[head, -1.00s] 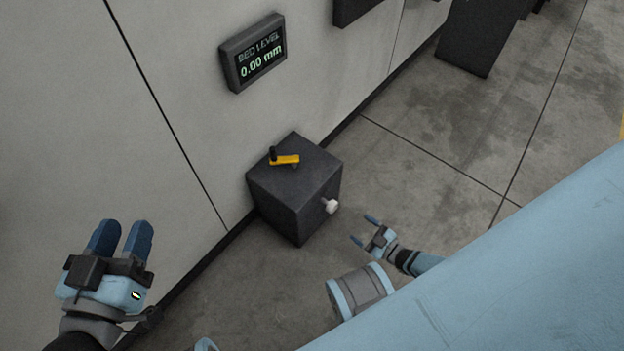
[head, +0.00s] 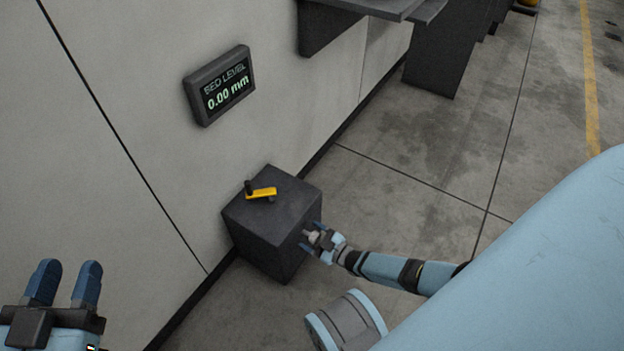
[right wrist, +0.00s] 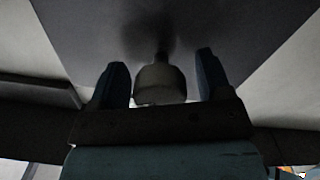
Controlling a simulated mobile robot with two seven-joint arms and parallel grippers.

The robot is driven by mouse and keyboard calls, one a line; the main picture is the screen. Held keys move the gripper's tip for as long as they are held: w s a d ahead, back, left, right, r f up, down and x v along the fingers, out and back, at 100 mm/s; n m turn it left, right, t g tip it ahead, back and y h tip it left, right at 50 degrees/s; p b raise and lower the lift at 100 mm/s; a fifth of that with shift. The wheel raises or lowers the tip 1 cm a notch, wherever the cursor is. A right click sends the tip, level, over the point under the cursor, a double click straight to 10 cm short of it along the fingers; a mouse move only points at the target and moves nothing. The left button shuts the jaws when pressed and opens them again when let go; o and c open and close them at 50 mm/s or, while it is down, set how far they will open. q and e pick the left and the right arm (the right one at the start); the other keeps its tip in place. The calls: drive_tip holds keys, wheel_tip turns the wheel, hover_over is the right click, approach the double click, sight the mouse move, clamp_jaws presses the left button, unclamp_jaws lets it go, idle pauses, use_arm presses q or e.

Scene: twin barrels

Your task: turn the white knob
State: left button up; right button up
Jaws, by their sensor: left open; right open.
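The white knob (right wrist: 160,82) sticks out from the side face of a dark grey box (head: 270,215). In the right wrist view it stands between the two blue fingers of my right gripper (right wrist: 158,80), with a gap on the right side and a smaller one on the left. In the head view the knob (head: 314,237) is small and partly hidden by my open right gripper (head: 312,234) at the box's side. My left gripper (head: 64,285) is open and empty at the lower left, fingers pointing up, away from the box.
A yellow crank with a black handle (head: 262,193) sits on top of the box. A wall display (head: 220,85) above reads "BED LEVEL 0.00 mm". The box stands against the pale wall (head: 140,60). Open concrete floor (head: 420,180) lies to the right.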

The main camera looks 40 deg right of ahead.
drive_tip(key=c, duration=0.9)
drive_tip(key=shift+c, duration=0.2)
